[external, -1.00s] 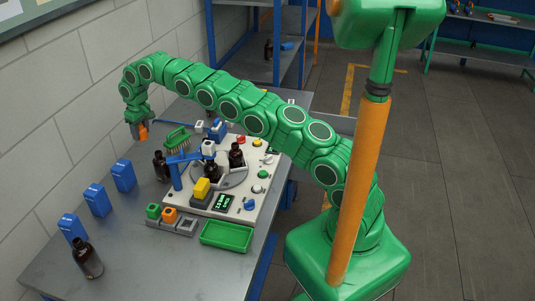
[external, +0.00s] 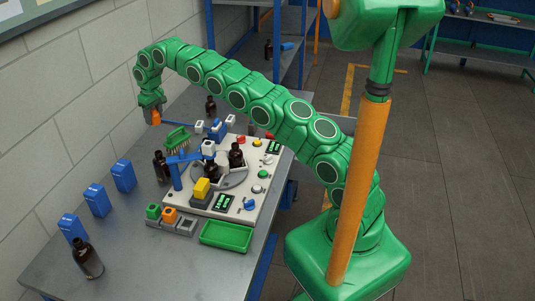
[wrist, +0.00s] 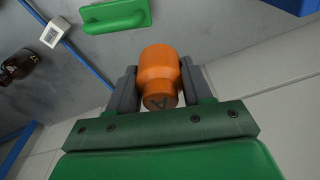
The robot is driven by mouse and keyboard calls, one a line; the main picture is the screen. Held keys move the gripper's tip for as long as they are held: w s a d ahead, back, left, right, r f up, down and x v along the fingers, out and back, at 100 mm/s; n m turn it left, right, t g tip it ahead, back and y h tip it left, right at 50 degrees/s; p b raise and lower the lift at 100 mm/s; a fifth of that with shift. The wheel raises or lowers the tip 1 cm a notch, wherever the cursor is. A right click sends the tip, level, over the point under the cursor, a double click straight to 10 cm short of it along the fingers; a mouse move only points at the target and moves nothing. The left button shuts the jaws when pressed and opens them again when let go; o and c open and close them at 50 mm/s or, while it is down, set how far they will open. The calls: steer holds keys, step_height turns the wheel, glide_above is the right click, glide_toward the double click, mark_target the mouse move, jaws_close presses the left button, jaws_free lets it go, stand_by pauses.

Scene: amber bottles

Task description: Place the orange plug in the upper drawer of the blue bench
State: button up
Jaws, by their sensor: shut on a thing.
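My gripper (external: 152,115) is shut on the orange plug (external: 155,118) and holds it above the far left part of the bench. In the wrist view the orange plug (wrist: 159,74) sits between the two grey fingers, with a dark letter A on its near end. The bench top (external: 140,232) is grey, with blue below its front edge (external: 259,262). I cannot make out an upper drawer in either view.
Dark bottles stand around, one at the far side (external: 211,105). A machine panel (external: 262,188) fills the bench middle. Blue boxes (external: 97,200) line the wall side. A green tray (external: 226,235) lies at the front.

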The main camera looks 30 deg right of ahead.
steer(key=s+d+r+m+h, duration=0.15)
steer(key=d+m, duration=0.65)
steer(key=d, duration=3.4)
steer(key=s+d+f+m, duration=0.2)
steer(key=s+d+m, duration=0.6)
steer(key=s+d, duration=1.9)
steer(key=shift+w+a+f, duration=0.1)
steer(key=shift+f, duration=8.25)
steer(key=shift+w+a+f, duration=0.1)
steer(key=shift+f, duration=8.25)
steer(key=shift+s+f, duration=0.1)
steer(key=shift+f, duration=0.05)
steer(key=o, duration=1.1)
steer(key=shift+c, duration=0.2)
